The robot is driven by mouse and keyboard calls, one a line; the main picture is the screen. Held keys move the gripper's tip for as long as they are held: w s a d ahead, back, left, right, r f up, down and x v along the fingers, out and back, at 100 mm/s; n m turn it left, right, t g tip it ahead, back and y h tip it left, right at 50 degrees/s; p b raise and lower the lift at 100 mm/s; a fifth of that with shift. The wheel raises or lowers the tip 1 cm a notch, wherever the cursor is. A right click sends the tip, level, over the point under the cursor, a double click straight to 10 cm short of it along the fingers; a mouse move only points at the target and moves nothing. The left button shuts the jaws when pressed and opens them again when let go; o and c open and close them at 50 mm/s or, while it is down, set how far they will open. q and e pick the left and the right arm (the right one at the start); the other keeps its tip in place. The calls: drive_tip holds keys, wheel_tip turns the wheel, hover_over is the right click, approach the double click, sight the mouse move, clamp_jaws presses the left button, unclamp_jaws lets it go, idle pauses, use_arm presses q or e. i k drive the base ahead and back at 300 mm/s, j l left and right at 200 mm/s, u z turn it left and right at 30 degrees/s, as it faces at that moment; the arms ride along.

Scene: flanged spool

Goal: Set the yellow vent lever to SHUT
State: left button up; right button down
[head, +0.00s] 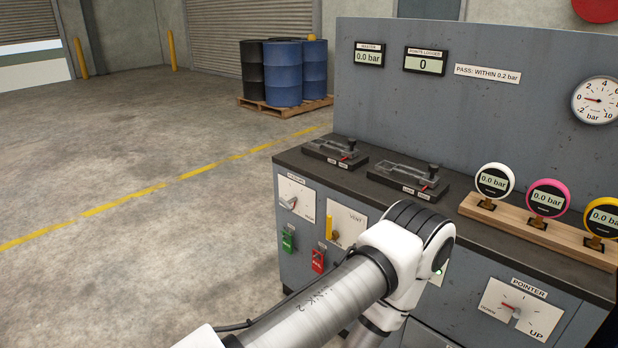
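The yellow vent lever (330,228) is on the front face of the grey bench, on a white plate (347,230) marked VENT. The lever stands roughly upright near the plate's left side. Any SHUT or OPEN lettering is too small or hidden to read. One of my arms, probably the left, comes in from the bottom and its white elbow covers the bench front just right of the plate. Neither gripper shows, so whether anything touches the lever cannot be seen beyond its clear upper part.
Two clamp stations (408,178) and a wooden gauge rack (540,232) stand on the bench top. A pointer dial (521,308) is at lower right. Floor at left is clear.

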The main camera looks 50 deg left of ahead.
sight(330, 234)
drive_tip(key=u, duration=1.55)
drive_tip(key=i+j+z, duration=0.1)
drive_tip(key=i+j, duration=0.15)
drive_tip(key=j, duration=0.15)
drive_tip(key=i+j+z, duration=0.1)
drive_tip(key=i+j, duration=0.15)
drive_tip(key=j, duration=0.2)
drive_tip(key=i+j+z, duration=0.1)
drive_tip(key=i+j, duration=0.15)
drive_tip(key=j, duration=0.25)
drive_tip(key=i+j+z, duration=0.1)
drive_tip(key=j, duration=0.35)
drive_tip(key=i+j+z, duration=0.1)
drive_tip(key=i+j, duration=0.2)
drive_tip(key=j, duration=0.2)
drive_tip(key=i+j+z, duration=0.1)
drive_tip(key=j, duration=0.4)
drive_tip(key=i+j+z, duration=0.1)
drive_tip(key=i+j, duration=0.15)
drive_tip(key=j, duration=0.3)
drive_tip(key=i+j+z, duration=0.1)
drive_tip(key=j, duration=0.45)
